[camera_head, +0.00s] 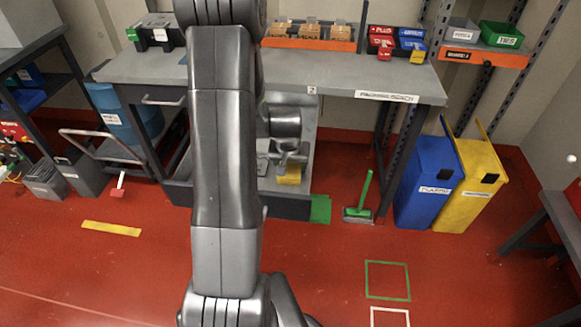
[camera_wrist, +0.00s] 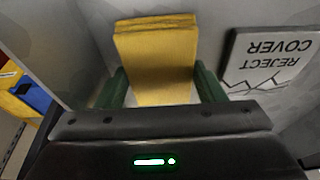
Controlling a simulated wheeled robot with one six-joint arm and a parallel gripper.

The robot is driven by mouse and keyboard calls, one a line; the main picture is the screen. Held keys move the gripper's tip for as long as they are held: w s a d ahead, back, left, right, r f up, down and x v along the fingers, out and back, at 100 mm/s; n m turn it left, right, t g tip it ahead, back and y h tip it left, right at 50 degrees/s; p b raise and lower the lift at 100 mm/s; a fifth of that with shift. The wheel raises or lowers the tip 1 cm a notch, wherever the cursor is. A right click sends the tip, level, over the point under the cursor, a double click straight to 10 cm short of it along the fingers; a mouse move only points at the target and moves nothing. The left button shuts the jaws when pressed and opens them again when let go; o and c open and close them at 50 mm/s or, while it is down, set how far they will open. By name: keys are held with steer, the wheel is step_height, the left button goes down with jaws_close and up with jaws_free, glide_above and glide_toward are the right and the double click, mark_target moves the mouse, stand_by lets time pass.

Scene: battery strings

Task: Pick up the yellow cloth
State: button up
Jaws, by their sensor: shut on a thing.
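The yellow cloth (camera_wrist: 157,60) is a folded, ribbed yellow piece between the two green fingers of my gripper (camera_wrist: 160,88) in the wrist view. My gripper is shut on it, with a finger at each side. In the head view the cloth (camera_head: 289,174) shows small below my gripper, inside the grey lower bay under the bench. My arm hides part of that bay. I cannot tell whether the cloth touches the surface beneath it.
A grey plate marked REJECT COVER (camera_wrist: 272,58) lies right of the cloth in the wrist view. The workbench (camera_head: 330,80) is above the bay. A green brush (camera_head: 359,205), a blue bin (camera_head: 427,185) and a yellow bin (camera_head: 472,185) stand to the right.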

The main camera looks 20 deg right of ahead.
mark_target(290, 167)
step_height(290, 167, up, 10)
stand_by(0.5)
